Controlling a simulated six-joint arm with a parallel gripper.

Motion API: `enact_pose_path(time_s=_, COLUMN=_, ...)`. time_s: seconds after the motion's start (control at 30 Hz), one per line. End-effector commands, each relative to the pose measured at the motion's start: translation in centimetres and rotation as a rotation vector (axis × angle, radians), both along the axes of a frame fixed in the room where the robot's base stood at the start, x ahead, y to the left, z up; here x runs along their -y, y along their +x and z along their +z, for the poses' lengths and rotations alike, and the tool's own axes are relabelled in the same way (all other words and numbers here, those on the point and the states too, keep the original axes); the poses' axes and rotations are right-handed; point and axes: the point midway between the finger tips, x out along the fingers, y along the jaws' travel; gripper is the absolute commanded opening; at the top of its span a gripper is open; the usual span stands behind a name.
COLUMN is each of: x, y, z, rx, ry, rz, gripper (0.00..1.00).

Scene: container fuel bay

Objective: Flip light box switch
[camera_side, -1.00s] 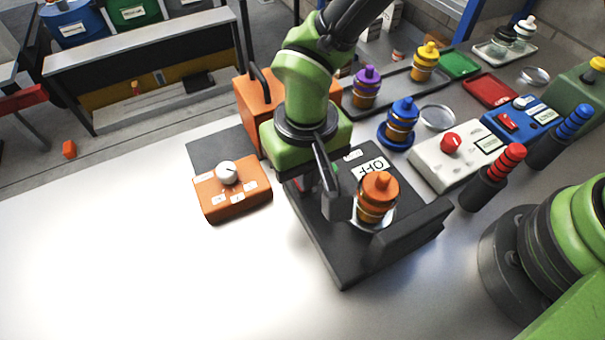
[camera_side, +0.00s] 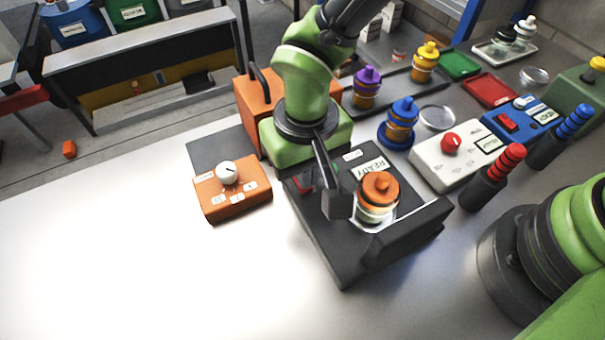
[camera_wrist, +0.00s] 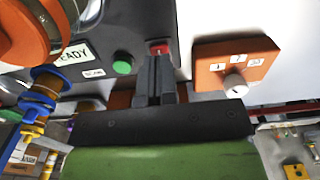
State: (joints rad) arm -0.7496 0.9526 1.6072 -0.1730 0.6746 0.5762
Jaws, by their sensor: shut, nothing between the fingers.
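The dark light box (camera_side: 345,258) stands on the table, and its label (camera_side: 370,168) reads READY. An orange-capped bottle (camera_side: 380,188) stands on its lit round plate. In the wrist view, the red switch (camera_wrist: 159,47) sits beside a green button (camera_wrist: 122,63). My gripper (camera_wrist: 156,66) is shut and empty, its fingertips right at the red switch; I cannot tell whether they touch it.
An orange control box (camera_side: 235,198) with a white knob stands just left of the light box. A white box (camera_side: 455,160) with a red knob and a blue-capped bottle (camera_side: 402,122) stand to the right. The table's front left is clear.

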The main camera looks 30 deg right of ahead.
Motion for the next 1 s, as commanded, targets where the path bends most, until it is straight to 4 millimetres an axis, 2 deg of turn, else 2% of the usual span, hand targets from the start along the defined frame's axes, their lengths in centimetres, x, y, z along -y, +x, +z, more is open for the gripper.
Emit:
enact_pose_path(time_s=0.6, x=0.0, y=0.0, z=5.1, rx=0.002, ry=0.000, rz=0.002, gripper=0.00)
enact_pose_path(time_s=1.0, x=0.0, y=0.0, z=5.6, rx=0.000, ry=-0.001, rz=0.001, gripper=0.00)
